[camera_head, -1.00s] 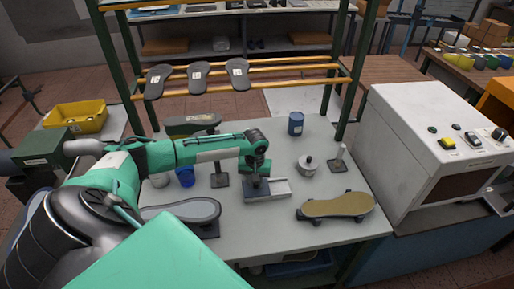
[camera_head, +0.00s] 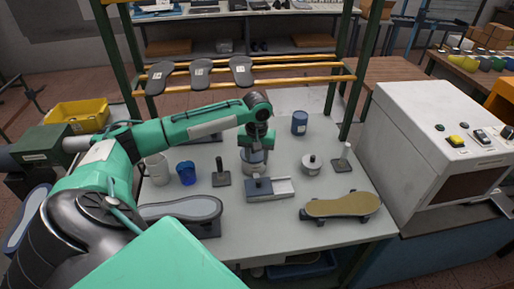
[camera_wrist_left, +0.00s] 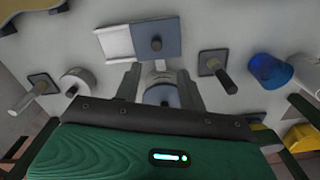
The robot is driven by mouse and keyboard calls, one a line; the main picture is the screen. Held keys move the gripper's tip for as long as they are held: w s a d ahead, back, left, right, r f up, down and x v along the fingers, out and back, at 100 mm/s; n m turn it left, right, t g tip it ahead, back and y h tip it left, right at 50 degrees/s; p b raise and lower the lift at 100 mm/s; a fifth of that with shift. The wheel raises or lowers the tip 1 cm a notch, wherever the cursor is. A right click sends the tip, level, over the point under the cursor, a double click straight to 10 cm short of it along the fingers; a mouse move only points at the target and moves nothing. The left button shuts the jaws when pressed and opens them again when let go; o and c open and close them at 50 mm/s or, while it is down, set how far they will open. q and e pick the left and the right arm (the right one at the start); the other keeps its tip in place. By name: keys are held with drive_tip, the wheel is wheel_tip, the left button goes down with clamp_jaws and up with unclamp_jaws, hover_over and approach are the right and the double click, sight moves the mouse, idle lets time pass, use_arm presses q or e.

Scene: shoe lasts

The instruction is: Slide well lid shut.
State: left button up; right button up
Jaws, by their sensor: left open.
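The well (camera_head: 283,187) is a low, pale rectangular block on the table. Its grey-blue lid (camera_head: 252,193), with a dark knob, covers the left part in the head view, and the pale right part shows uncovered. In the left wrist view the lid (camera_wrist_left: 168,33) is beyond the fingertips and the pale well part (camera_wrist_left: 115,42) is left of it. My left gripper (camera_head: 256,150) is open, behind the well, at a metal canister (camera_head: 252,166). The canister (camera_wrist_left: 160,82) shows between the fingers in the wrist view; I cannot tell its depth. My right gripper is not in view.
A stand with an upright post (camera_head: 221,177) and a blue cup (camera_head: 186,173) are left of the well. The table front below the well is clear.

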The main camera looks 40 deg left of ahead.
use_arm(q)
drive_tip(key=shift+r, duration=1.2)
drive_tip(key=shift+f, duration=0.1)
